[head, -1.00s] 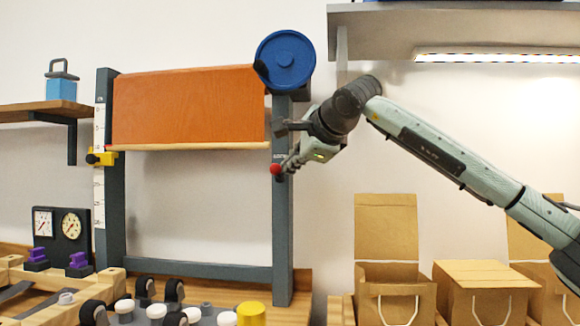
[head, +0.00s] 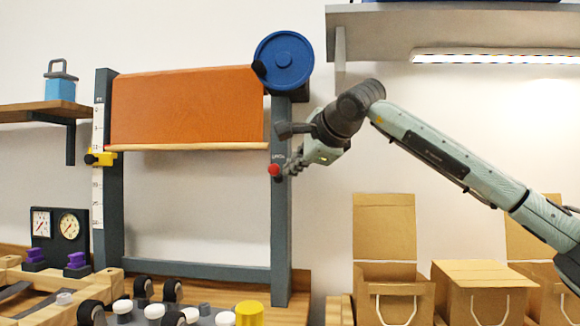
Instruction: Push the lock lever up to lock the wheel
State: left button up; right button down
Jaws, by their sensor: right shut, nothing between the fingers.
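The blue wheel (head: 290,62) sits at the top of the frame's right post (head: 281,230). A red knob (head: 274,170), apparently the end of the lock lever, is on that post well below the wheel, just under a small label (head: 278,156). My right gripper (head: 290,168) is shut and empty, its fingertips just right of the red knob at about its height. I cannot tell whether they touch it. The gripper hides whatever part of the lever lies behind it. My left gripper is not in view.
An orange sheet (head: 185,108) hangs in the frame, with a yellow clamp (head: 103,159) on the left post. A shelf (head: 450,32) is above my right arm. Open cardboard boxes (head: 385,272) stand below it. Several small parts crowd the counter at the lower left.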

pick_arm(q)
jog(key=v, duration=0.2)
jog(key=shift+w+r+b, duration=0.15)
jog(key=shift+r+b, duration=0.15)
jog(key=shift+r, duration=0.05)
pick_arm(e)
jog(key=s+d+r, duration=0.2)
jog(key=d+r, duration=0.4)
jog(key=shift+s+d+r, duration=0.25)
jog(key=shift+s+d, duration=0.05)
jog(key=shift+s, duration=0.05)
jog(key=shift+f, duration=0.1)
